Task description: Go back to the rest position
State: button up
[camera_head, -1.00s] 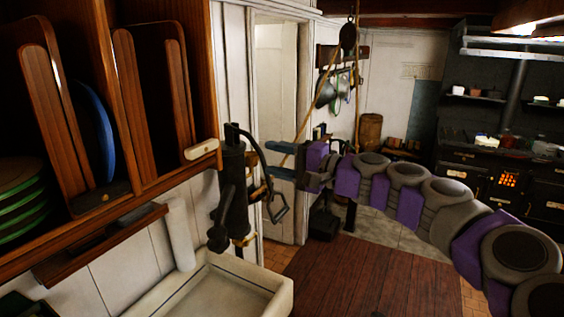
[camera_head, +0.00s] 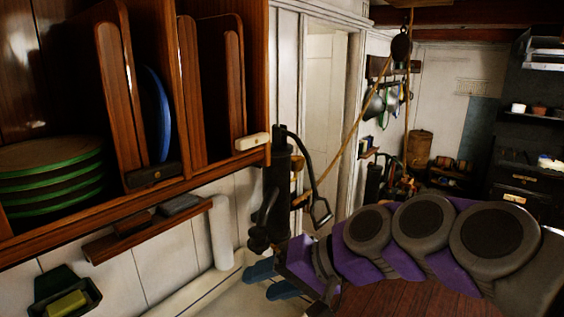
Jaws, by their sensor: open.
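My arm, purple and grey, reaches in from the right edge of the view and bends low across the middle. My gripper (camera_head: 270,279) is at its left end, with two blue fingers apart and nothing between them. It is over the pale sink area, below the black hand pump (camera_head: 275,195). I cannot tell whether the fingers touch anything there.
A wooden plate rack (camera_head: 207,95) with a blue plate (camera_head: 156,115) and green-rimmed plates (camera_head: 50,170) hangs at the left. A narrow shelf (camera_head: 150,228) and a soap holder (camera_head: 66,298) are below it. A dark stove (camera_head: 515,180) stands far right. Some floor shows behind my arm.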

jog(key=s+d+f+g+h+b, duration=0.1)
jog(key=s+d+f+h+b, duration=0.1)
jog(key=s+d+f, duration=0.3)
jog(key=s+d+f+g+h+b, duration=0.2)
jog(key=s+d+f+h, duration=0.2)
jog(key=s+f, duration=0.6)
jog(key=s+d+f+g+h+b, duration=0.1)
jog(key=s+d+f+h, duration=0.3)
jog(key=f, duration=0.6)
jog(key=s+d+g, duration=0.1)
jog(key=s+d, duration=0.1)
jog(key=s, duration=0.1)
jog(key=shift+s+d+f+b, duration=0.25)
jog(key=shift+d+b, duration=0.1)
jog(key=shift+b, duration=0.05)
